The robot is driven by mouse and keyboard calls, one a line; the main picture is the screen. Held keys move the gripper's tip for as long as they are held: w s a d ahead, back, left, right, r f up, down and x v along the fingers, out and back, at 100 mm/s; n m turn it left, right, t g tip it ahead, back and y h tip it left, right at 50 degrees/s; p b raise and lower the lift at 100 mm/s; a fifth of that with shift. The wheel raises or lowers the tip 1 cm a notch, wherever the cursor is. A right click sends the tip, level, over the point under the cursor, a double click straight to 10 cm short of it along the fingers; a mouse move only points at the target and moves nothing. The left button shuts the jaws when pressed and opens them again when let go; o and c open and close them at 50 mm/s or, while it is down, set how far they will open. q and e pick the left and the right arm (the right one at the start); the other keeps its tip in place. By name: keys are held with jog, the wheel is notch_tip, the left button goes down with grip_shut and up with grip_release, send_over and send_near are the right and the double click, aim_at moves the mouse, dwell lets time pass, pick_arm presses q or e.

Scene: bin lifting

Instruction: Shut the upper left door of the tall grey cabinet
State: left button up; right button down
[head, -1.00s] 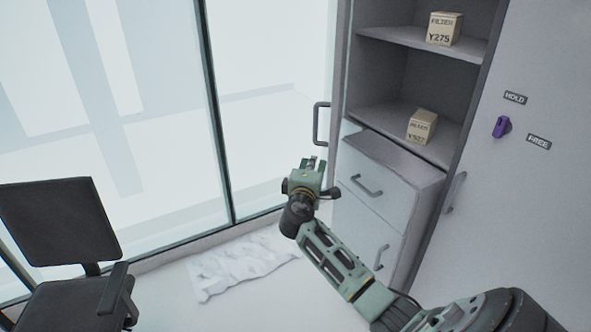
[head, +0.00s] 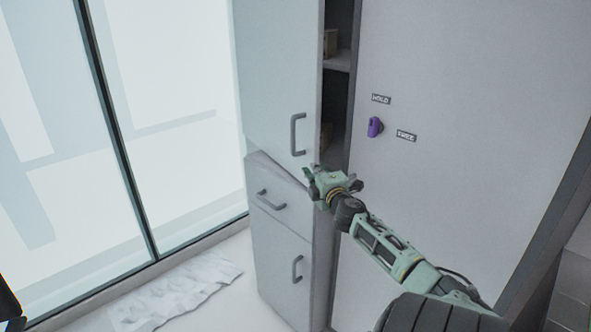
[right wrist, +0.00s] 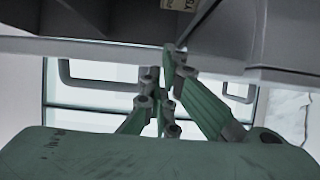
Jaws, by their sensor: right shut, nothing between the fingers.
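The upper left door (head: 275,75) of the tall grey cabinet is pale grey with a bar handle (head: 298,134). It stands partly open in the head view, with a dark gap along its right edge. My right gripper (head: 311,174) is green, shut and empty. It is at the door's lower right corner, below and right of the handle; I cannot tell whether it touches the door. In the right wrist view the gripper's fingers (right wrist: 172,60) come together near the underside of a grey panel. My left gripper is not in view.
Through the gap I see a shelf (head: 338,61) and part of a box (head: 330,42). Below the door are a drawer (head: 282,204) and a lower door (head: 278,262). A tall right panel (head: 450,90) carries a purple knob (head: 375,127). Glass panes stand on the left.

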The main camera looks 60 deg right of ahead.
jog(key=shift+s+d, duration=0.25)
jog(key=shift+d, duration=0.45)
jog(key=shift+s+d, duration=0.3)
jog(key=shift+d, duration=0.35)
jog(key=shift+s+d, duration=0.25)
jog(key=shift+d, duration=0.45)
jog(key=shift+a, duration=0.1)
